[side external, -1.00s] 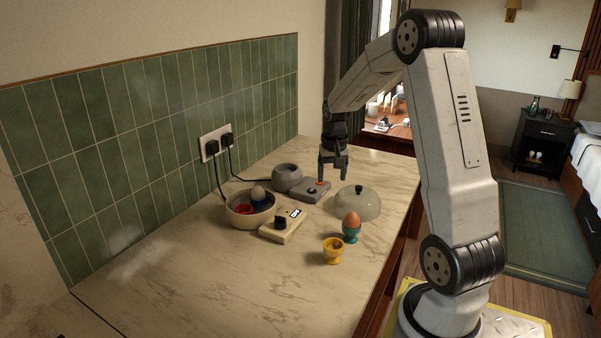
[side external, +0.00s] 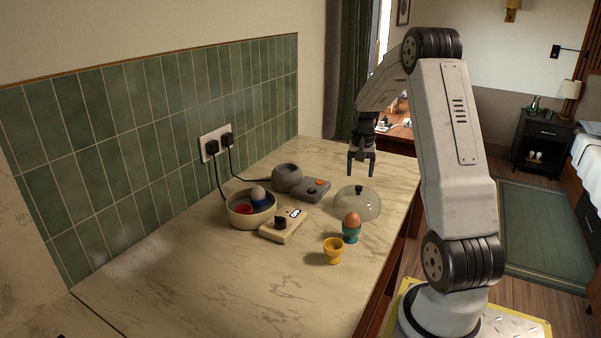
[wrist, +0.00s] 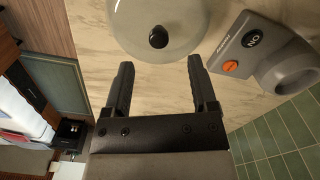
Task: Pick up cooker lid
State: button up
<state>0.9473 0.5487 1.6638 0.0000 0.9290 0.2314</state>
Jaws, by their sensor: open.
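The cooker lid (side external: 357,207) is a translucent grey dome with a dark round knob on top. It rests on the countertop on the right side of the side view. In the wrist view the lid (wrist: 178,15) is at the top, with its knob (wrist: 158,37) just beyond the fingertips. My gripper (side external: 361,172) is open and empty, above the lid. In the wrist view my gripper (wrist: 158,75) shows two dark fingers spread apart with bare counter between them, and the knob lies roughly in line with the gap.
A grey cooker (side external: 312,190) with an orange knob stands left of the lid. An egg in a teal cup (side external: 351,237) and an empty yellow cup (side external: 333,255) stand in front. The counter's front left is clear.

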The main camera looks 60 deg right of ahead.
aim_at(359, 186)
jog(key=shift+f, duration=2.65)
grip_shut()
